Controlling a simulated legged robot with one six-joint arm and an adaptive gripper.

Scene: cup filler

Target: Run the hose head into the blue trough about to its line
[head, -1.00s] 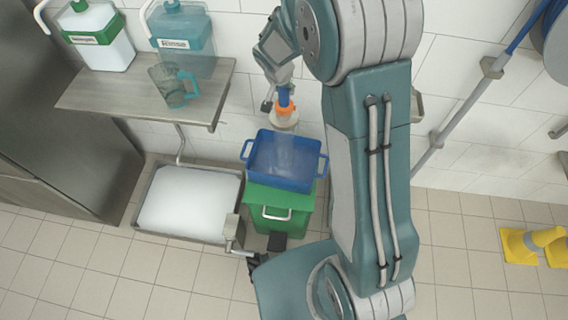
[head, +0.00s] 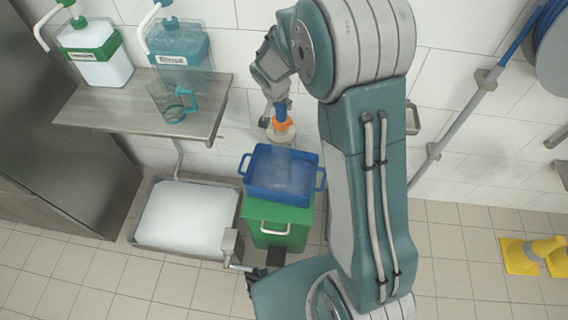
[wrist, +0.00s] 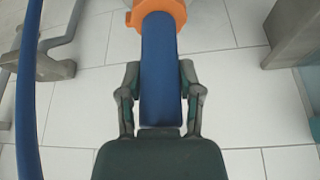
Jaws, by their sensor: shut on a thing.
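The blue trough (head: 262,187) sits on a green bin in the middle of the head view. Its inside looks hazy blue, and I cannot make out a line or a clear level. The hose head, with an orange collar (head: 281,124) and a pale round front, is just above the trough's back edge. A faint pale spray shows between it and the trough. My gripper (wrist: 160,95) is shut on the blue hose handle (wrist: 160,70) in the wrist view. The orange collar also shows there at the top (wrist: 157,12).
The green bin (head: 278,216) has a white handle and a pedal. A basin with white contents (head: 188,220) stands to its left. A shelf (head: 100,112) above holds a clear jug (head: 172,104) and two pump bottles. A yellow floor sign (head: 530,255) is far right.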

